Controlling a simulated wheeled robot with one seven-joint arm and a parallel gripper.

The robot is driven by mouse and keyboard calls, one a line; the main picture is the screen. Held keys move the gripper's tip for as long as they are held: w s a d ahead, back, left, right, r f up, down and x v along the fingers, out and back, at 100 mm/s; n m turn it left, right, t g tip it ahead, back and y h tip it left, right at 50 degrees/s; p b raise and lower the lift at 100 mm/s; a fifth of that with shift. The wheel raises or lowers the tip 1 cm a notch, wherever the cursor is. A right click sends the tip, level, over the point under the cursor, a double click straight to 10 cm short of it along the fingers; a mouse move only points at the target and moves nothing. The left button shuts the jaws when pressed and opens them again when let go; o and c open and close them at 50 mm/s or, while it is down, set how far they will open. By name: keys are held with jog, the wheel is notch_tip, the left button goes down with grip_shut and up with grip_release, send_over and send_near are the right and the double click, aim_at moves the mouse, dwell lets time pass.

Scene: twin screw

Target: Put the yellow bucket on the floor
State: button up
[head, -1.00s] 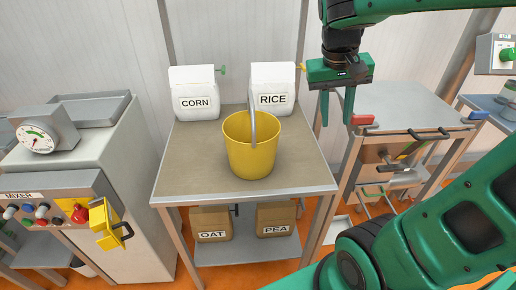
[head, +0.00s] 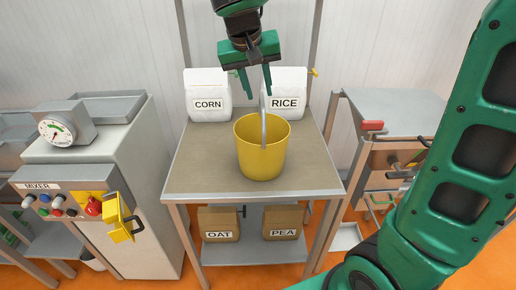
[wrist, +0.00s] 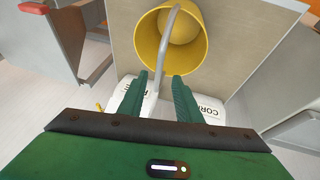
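The yellow bucket (head: 261,152) stands upright on the table (head: 205,172), with its grey handle (head: 263,120) raised over the opening. My gripper (head: 257,92) is open and empty, pointing down above the bucket's handle and apart from it in the head view. In the wrist view, the bucket (wrist: 150,52) is beyond the fingertips of my gripper (wrist: 158,76), and the handle runs between the two finger lines. The bucket's inside looks empty. The orange floor (head: 352,222) shows to the right of the table and under it.
White CORN (head: 208,88) and RICE (head: 286,82) bags stand at the table's back. OAT (head: 219,224) and PEA (head: 283,223) bags are on the lower shelf. A mixer cabinet (head: 120,150) is at left; a metal cart (head: 395,110) is at right.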

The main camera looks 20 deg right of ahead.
aim_at(262, 99)
jog(key=shift+x, duration=2.6)
jog(key=shift+s, duration=0.1)
grip_shut()
